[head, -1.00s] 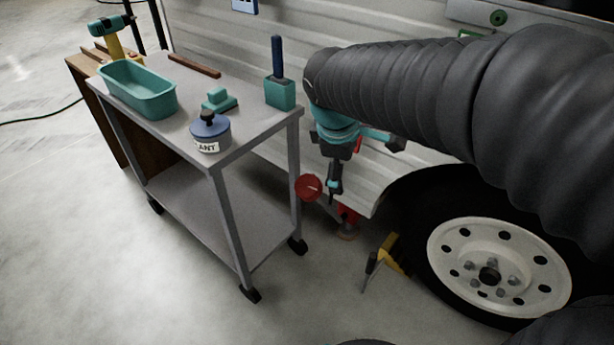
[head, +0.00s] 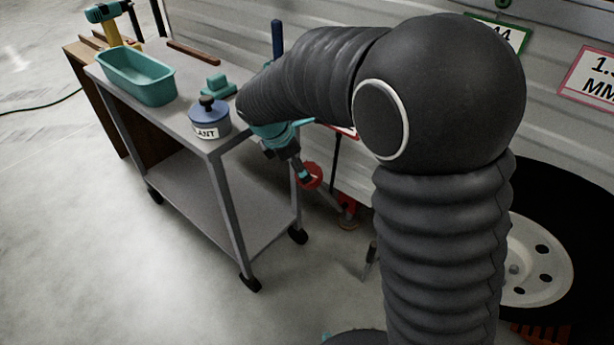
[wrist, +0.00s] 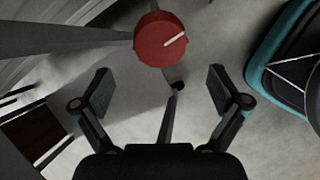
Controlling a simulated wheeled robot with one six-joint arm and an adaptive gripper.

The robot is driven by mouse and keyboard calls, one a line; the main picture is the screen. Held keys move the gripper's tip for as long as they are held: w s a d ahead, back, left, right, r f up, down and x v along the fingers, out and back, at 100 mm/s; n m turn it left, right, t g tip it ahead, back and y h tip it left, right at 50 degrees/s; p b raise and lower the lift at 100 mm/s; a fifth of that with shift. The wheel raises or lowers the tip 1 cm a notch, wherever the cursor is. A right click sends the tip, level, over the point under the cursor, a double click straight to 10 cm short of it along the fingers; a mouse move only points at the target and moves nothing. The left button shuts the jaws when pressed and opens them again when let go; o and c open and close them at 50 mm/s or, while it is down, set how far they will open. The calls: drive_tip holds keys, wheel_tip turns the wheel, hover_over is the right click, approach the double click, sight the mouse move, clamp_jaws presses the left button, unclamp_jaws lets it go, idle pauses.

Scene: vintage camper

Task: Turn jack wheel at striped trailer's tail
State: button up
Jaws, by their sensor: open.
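The red jack wheel (head: 310,176) sits low at the trailer's tail, beside the cart's near right leg. In the wrist view the red wheel (wrist: 160,40) shows as a round face with a pale line on it, at top centre. My gripper (head: 303,176) is right by the wheel in the head view, and its tips partly overlap it. In the wrist view my gripper (wrist: 160,90) is open, with its two fingers apart and nothing between them but floor and a thin bar. The wheel lies beyond the fingertips, roughly centred between them. Whether anything touches is unclear.
A grey cart (head: 225,205) stands left, carrying a teal tray (head: 136,78), a blue canister (head: 209,120) and a teal block. The trailer wall (head: 240,30) runs behind. A white-rimmed trailer wheel (head: 535,265) is at right. Open floor lies front left.

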drive_tip(key=x, duration=0.7)
drive_tip(key=shift+d+f+b, duration=0.1)
drive_tip(key=shift+f+b, duration=0.1)
drive_tip(key=shift+b, duration=0.2)
drive_tip(key=c, duration=1.2)
